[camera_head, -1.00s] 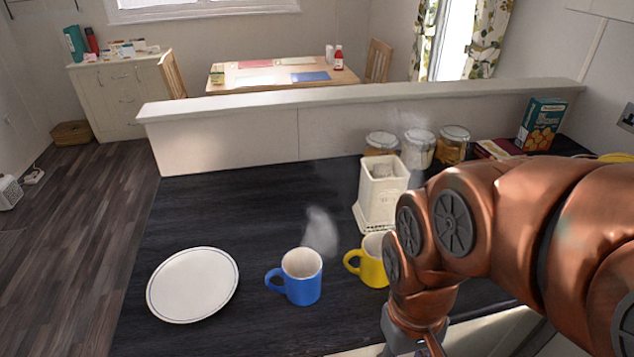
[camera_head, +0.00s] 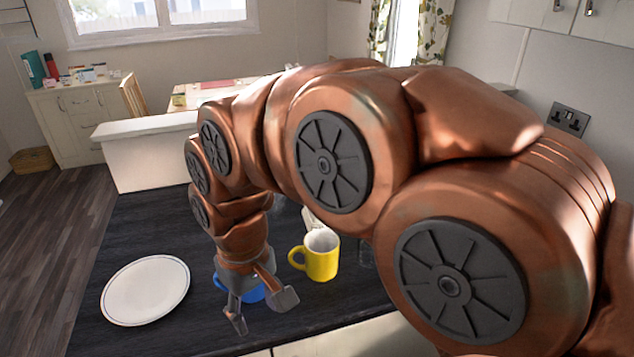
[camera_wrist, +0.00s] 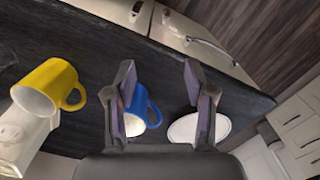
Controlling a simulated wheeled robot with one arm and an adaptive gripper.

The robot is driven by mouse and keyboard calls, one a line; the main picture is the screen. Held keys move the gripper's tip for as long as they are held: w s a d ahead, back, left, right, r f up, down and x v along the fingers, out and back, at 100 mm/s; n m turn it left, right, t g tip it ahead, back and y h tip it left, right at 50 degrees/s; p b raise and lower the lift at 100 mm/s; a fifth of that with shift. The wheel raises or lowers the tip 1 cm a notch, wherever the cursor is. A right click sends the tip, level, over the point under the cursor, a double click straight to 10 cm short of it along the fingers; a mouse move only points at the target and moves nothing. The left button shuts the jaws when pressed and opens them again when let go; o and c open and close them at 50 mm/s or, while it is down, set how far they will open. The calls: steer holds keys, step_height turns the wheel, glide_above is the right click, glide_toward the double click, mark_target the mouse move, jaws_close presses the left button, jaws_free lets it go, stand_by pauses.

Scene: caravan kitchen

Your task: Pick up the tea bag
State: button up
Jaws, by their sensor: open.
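I cannot make out a tea bag in either view. My gripper (camera_head: 262,310) is open and empty, reaching down in front of the blue mug (camera_head: 253,295), which it partly hides. In the wrist view, the blue mug (camera_wrist: 139,112) shows beyond and between the fingers of my gripper (camera_wrist: 159,76). A yellow mug (camera_head: 321,260) stands to the right of the blue one; it is at the left in the wrist view (camera_wrist: 48,86). The white container (camera_wrist: 22,142) stands beside the yellow mug and is mostly hidden by my arm in the head view.
A white plate (camera_head: 146,290) lies on the dark counter (camera_head: 135,225) to the left, with bare counter around it. A low white partition (camera_head: 150,155) edges the counter's back. My arm hides the counter's back right. A wall socket (camera_head: 569,119) is at the right.

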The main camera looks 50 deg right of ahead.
steer(key=w+d+r+m+t, duration=0.1)
steer(key=w+d+r, duration=0.3)
steer(key=w+d, duration=0.35)
steer(key=w+d+r+m+t, duration=0.2)
steer(key=w+d+r, duration=0.1)
steer(key=w+d, duration=0.45)
steer(key=d+m, duration=0.1)
steer(key=d, duration=0.5)
steer(key=d+r+m+h, duration=0.1)
steer(key=d, duration=0.6)
steer(key=w+d+r+m+h, duration=0.1)
steer(key=d, duration=0.5)
steer(key=shift+d+r+b, duration=0.2)
steer(key=shift+d+b, duration=0.1)
steer(key=shift+d, duration=0.05)
steer(key=shift+d+f, duration=0.15)
steer(key=shift+w+p+x, duration=0.1)
steer(key=shift+p+x, duration=0.65)
steer(key=shift+x, duration=1.1)
steer(key=shift+w+p+x, duration=0.15)
steer(key=shift+p+x, duration=0.6)
steer(key=shift+x, duration=1.1)
steer(key=shift+d, duration=0.1)
steer(key=c, duration=0.3)
